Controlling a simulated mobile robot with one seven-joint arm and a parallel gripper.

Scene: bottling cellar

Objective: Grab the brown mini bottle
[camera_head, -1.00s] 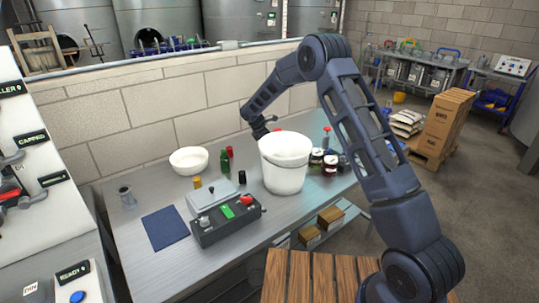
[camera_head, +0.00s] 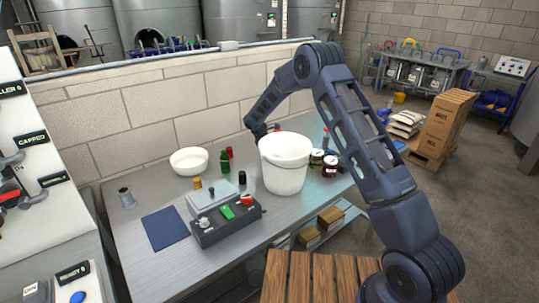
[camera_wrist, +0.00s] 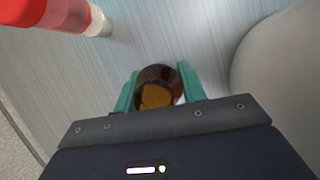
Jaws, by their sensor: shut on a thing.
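The brown mini bottle (camera_wrist: 160,84) sits between the two green fingers of my gripper (camera_wrist: 159,92) in the wrist view. It is dark brown glass with an amber-orange patch, and the fingers are shut on it. Its lower part is hard to make out from this angle. In the head view my gripper (camera_head: 262,130) is behind the white bucket (camera_head: 284,170), at the back of the bench near the wall. The bottle itself is hidden there.
A red bottle with a pale cap (camera_wrist: 65,15) lies close by at upper left in the wrist view; the bucket's curved side (camera_wrist: 280,65) is close on the right. Jars (camera_head: 329,168) stand right of the bucket. A white bowl (camera_head: 189,161) and a control box (camera_head: 226,222) are left.

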